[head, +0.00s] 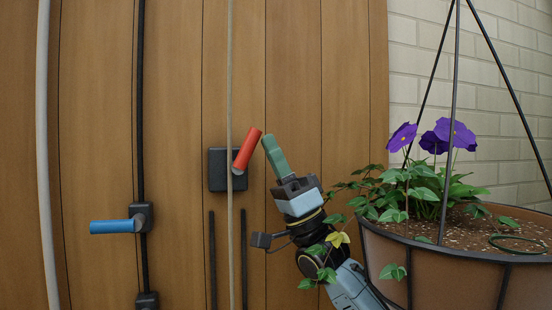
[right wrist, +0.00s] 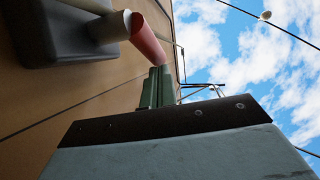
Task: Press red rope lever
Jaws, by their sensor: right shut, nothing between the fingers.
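The red lever (head: 246,150) sticks out from a dark box (head: 218,170) on the wooden wall, tilted with its upper end to the right. A pale rope (head: 229,60) runs vertically past it. My right gripper (head: 268,141) has green fingers, shut and empty, with the tips just right of the lever's upper end. In the right wrist view the red lever (right wrist: 147,38) shows just beyond the fingertips (right wrist: 158,72); I cannot tell whether they touch. My left gripper is not in view.
A blue lever (head: 112,227) on a black pole sits lower left. A hanging planter (head: 450,265) with purple flowers (head: 450,133) is at the right, its trailing leaves (head: 325,250) close around my right arm. The wall left of the red lever is open.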

